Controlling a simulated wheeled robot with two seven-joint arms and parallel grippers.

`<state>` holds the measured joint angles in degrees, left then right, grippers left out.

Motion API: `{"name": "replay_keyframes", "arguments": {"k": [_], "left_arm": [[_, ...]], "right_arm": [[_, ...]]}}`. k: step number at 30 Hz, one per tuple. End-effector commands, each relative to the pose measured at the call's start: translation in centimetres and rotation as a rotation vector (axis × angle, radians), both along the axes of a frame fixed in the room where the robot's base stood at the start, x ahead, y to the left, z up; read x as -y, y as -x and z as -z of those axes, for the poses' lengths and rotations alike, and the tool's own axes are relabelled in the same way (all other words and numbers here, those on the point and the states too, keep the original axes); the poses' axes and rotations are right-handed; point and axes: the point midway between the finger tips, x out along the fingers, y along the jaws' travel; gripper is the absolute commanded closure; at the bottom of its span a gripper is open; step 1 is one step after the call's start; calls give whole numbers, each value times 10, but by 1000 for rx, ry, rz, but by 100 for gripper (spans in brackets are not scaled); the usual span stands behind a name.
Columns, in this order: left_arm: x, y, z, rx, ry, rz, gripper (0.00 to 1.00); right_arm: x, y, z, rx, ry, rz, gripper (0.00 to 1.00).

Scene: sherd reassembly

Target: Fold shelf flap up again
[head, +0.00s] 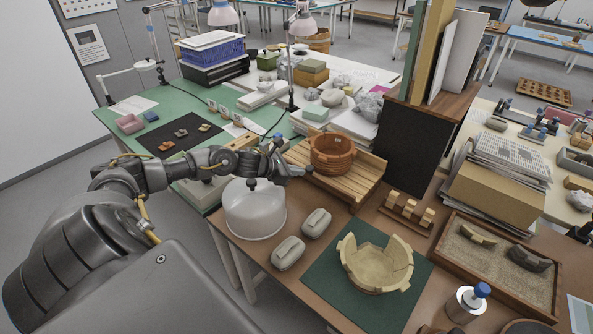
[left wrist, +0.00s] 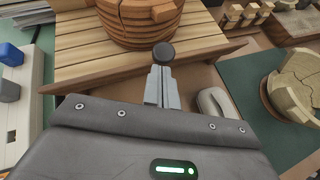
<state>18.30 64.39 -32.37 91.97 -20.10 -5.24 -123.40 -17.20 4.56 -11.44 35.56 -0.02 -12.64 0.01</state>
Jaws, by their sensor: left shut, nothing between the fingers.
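A slatted wooden shelf (head: 352,190) stands on the brown table with a terracotta pot (head: 331,155) on it. It fills the upper part of the left wrist view (left wrist: 85,65). I cannot tell for certain which part is the flap. My left gripper (head: 301,171) is shut and empty at the shelf's near left side. In the left wrist view its closed fingers (left wrist: 162,80) point toward the shelf's front edge, with a dark round knob (left wrist: 163,53) at their tips. Whether they touch the knob is unclear. My right gripper is out of view.
A white dome cover (head: 254,212) stands below my left forearm. Two grey oval blocks (head: 288,252) lie near it. A pale broken bowl (head: 375,265) sits on a green mat (head: 322,280). A sand tray (head: 500,262) lies at right.

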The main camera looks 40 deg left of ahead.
Motion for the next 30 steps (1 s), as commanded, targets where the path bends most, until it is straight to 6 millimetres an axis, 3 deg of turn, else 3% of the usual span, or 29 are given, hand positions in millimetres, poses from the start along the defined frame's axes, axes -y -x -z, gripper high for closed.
{"name": "replay_keyframes", "arguments": {"k": [11, 18, 30], "left_arm": [[0, -8, -7, -62, 1, 1, 100], [-1, -17, -10, -98, 1, 0, 100], [-1, -18, -16, -101, 2, 0, 100]], "right_arm": [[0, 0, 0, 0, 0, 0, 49], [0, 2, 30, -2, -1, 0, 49], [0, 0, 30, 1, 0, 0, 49]]}}
